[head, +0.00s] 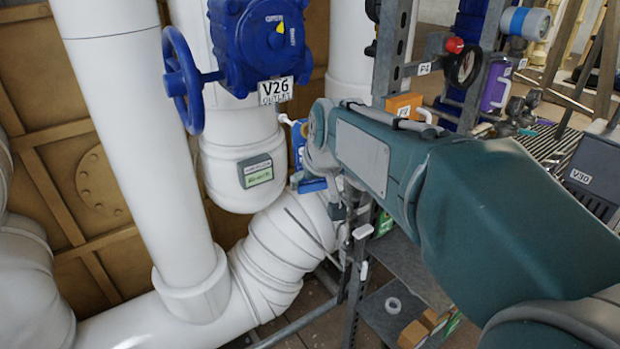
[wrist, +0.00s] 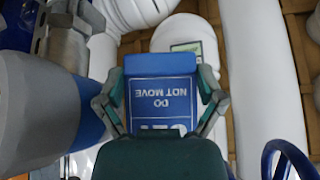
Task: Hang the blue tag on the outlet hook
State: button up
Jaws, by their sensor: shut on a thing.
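The blue tag (wrist: 160,88), with white upside-down lettering "DO NOT MOVE", fills the middle of the wrist view. My gripper (wrist: 158,100) is shut on it, one finger at each side. Its lower part is hidden behind the gripper body. The blue outlet valve (head: 258,45) bears the white label "V26 OUTLET" (head: 275,90) and stands up and left of my wrist. I cannot make out the hook clearly.
White pipes (head: 140,130) run down and bend close to my wrist. A blue handwheel (head: 184,80) juts left of the valve; one also shows in the wrist view (wrist: 290,160). A metal post with gauges (head: 392,50) stands near my arm. A grey shelf (head: 400,305) lies below.

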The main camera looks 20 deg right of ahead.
jog(key=w, duration=0.1)
jog(key=w+a, duration=0.1)
jog(key=w, duration=0.1)
jog(key=w+a, duration=0.1)
jog(key=shift+w+f, duration=0.3)
jog(key=shift+w+a+f, duration=0.15)
jog(key=shift+w+f, duration=0.25)
jog(key=shift+w, duration=0.1)
dwell(0.6)
jog(key=o, duration=0.5)
jog(key=shift+o, duration=0.2)
